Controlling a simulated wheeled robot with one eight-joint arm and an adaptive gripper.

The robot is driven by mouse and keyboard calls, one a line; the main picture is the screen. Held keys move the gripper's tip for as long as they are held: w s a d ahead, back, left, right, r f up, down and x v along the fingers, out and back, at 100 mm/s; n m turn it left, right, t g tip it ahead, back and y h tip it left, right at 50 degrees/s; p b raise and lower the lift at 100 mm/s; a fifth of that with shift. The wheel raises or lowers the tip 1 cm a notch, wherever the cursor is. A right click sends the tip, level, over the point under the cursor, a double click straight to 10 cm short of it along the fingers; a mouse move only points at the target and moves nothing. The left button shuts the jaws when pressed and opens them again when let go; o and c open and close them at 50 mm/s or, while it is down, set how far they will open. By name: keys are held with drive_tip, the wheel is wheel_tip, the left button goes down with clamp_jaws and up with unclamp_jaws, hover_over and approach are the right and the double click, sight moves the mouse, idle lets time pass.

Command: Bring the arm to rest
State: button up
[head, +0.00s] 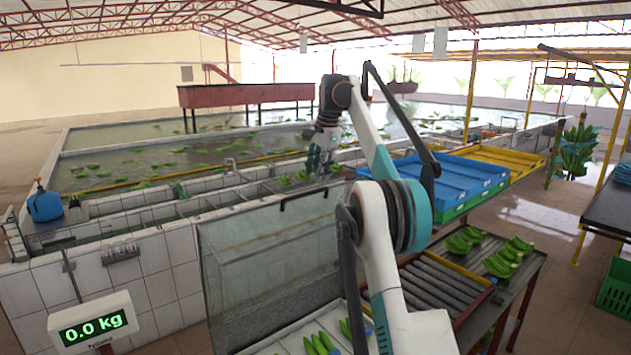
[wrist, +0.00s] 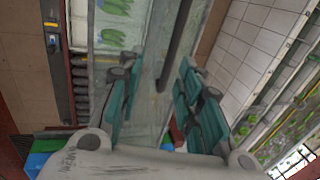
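My arm is raised and bent in the middle of the head view. My gripper (head: 318,160) hangs downward from it, in front of the tiled tank. In the wrist view, the two teal fingers of my gripper (wrist: 155,85) stand well apart with nothing between them. Below and beyond them the wrist view shows the clear panel (wrist: 152,60) and a tray with green bananas (wrist: 118,22). No fruit is in my gripper.
The clear panel (head: 265,255) stands close by. Green bananas (head: 322,343) lie in the near tray, and bunches (head: 508,258) lie beside the rollers (head: 438,290). A scale display (head: 93,330) reads 0.0 kg. Blue crates (head: 455,178) stand behind the arm.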

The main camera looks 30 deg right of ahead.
drive_tip(key=shift+s+r, duration=0.2)
drive_tip(key=shift+r, duration=0.3)
